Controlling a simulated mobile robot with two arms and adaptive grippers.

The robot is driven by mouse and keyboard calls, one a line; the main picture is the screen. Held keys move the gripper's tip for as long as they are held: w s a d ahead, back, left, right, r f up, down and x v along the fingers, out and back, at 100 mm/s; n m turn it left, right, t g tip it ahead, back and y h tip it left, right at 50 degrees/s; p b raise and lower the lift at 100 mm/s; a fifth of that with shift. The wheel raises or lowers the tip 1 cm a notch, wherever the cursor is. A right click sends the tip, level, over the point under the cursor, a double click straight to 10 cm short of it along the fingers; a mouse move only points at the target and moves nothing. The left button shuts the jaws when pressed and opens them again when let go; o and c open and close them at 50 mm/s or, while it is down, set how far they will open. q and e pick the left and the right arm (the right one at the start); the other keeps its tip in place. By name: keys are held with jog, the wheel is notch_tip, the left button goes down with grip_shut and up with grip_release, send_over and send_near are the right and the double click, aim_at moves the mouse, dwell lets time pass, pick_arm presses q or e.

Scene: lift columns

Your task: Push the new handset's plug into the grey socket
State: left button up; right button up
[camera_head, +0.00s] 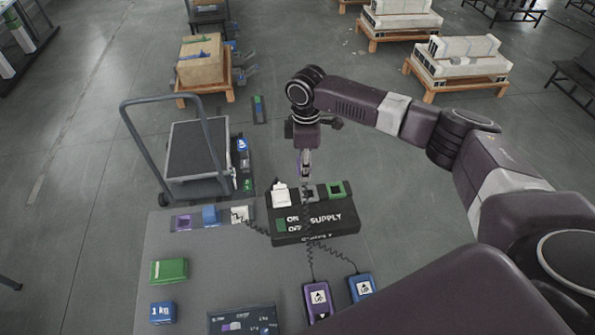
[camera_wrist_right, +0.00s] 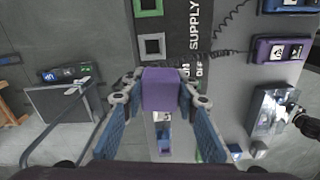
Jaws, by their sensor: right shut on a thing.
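The black supply box (camera_head: 340,218) stands on the grey table. The grey socket (camera_head: 309,192) is at its back edge and also shows in the right wrist view (camera_wrist_right: 152,45). My right gripper (camera_head: 306,166) is shut on the purple plug (camera_wrist_right: 161,90), which sits between the blue fingers. The plug is apart from the grey socket and seems to be above and behind it; the exact gap is hard to tell. The purple handset (camera_head: 317,299) lies in front of the box, with a coiled cord running up toward the box. My left gripper is not in view.
A green socket (camera_head: 337,188) and a white plug-like block (camera_head: 281,196) flank the grey socket. A blue handset (camera_head: 361,287) lies beside the purple one. A green block (camera_head: 169,270) and a blue weight (camera_head: 162,312) lie on the left. A trolley (camera_head: 197,150) stands behind.

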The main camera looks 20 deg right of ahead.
jog(key=shift+w+d+n, duration=0.2)
jog(key=shift+d+n, duration=0.05)
jog(key=shift+d, duration=0.2)
jog(key=shift+w+d+n, duration=0.2)
jog(key=shift+d+n, duration=0.05)
jog(key=shift+d, duration=0.2)
jog(key=f+b, duration=0.2)
jog(key=b, duration=0.7)
send_over(310, 195)
jog(key=f, duration=0.7)
jog(key=shift+a+f, duration=0.1)
jog(key=shift+a, duration=0.1)
jog(key=shift+f, duration=0.95)
jog(key=shift+d+p, duration=0.1)
jog(key=shift+p, duration=0.95)
jog(key=shift+f, duration=0.55)
jog(key=shift+s+f+n, duration=0.15)
jog(key=shift+f+n, duration=0.05)
jog(key=shift+n, duration=0.1)
jog(key=o, duration=1.2)
jog(key=shift+b, duration=0.3)
jog(key=shift+c, duration=0.2)
